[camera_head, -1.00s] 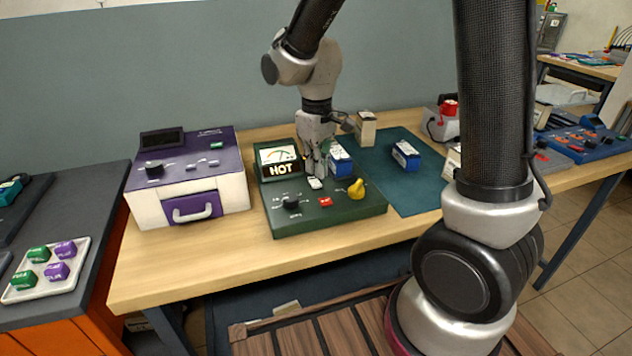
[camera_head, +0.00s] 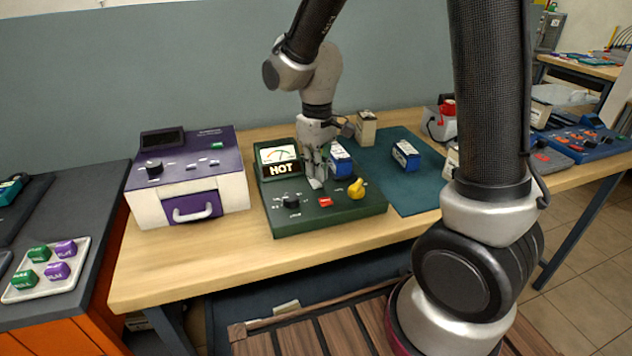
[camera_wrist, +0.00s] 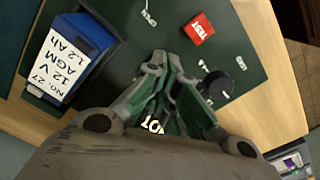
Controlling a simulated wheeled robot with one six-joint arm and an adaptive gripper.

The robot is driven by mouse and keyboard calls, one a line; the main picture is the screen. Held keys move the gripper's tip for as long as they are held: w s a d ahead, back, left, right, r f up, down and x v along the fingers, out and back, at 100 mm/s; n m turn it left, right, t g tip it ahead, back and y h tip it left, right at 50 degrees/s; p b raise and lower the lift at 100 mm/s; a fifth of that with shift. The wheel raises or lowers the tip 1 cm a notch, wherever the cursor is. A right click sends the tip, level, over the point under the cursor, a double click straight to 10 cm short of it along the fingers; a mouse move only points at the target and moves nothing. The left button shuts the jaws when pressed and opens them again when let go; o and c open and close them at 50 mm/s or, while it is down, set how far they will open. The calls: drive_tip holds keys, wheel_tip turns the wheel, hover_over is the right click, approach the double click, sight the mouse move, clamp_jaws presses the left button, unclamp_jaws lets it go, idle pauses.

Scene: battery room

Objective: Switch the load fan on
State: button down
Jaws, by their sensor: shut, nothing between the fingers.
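In the wrist view my fingertips (camera_wrist: 166,70) hide the rocker; the red button (camera_wrist: 199,28) and black knob (camera_wrist: 218,85) show.
A blue battery (camera_head: 341,160) stands close right of my gripper and also shows in the wrist view (camera_wrist: 72,50). Another blue battery (camera_head: 406,155) lies on the teal mat (camera_head: 394,190). A purple-and-white box (camera_head: 190,185) stands left of the panel.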

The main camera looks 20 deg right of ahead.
sight(319, 185)
drive_tip(key=shift+f, duration=1.1)
idle(0.9)
drive_tip(key=shift+r, duration=3.5)
drive_tip(key=shift+s+d+f, duration=0.1)
drive_tip(key=shift+s+d, duration=0.05)
drive_tip(key=shift+s, duration=0.2)
drive_tip(key=s+d+r+m+t, duration=0.2)
drive_tip(key=s+d+r, duration=0.4)
drive_tip(key=s, duration=0.3)
drive_tip(key=s+d+r+m+t, duration=0.2)
drive_tip(key=s+d+r+m, duration=0.2)
drive_tip(key=s+d+r, duration=0.2)
drive_tip(key=s+d, duration=0.2)
drive_tip(key=s, duration=0.1)
drive_tip(key=shift+s+d, duration=0.15)
drive_tip(key=shift+d, duration=0.15)
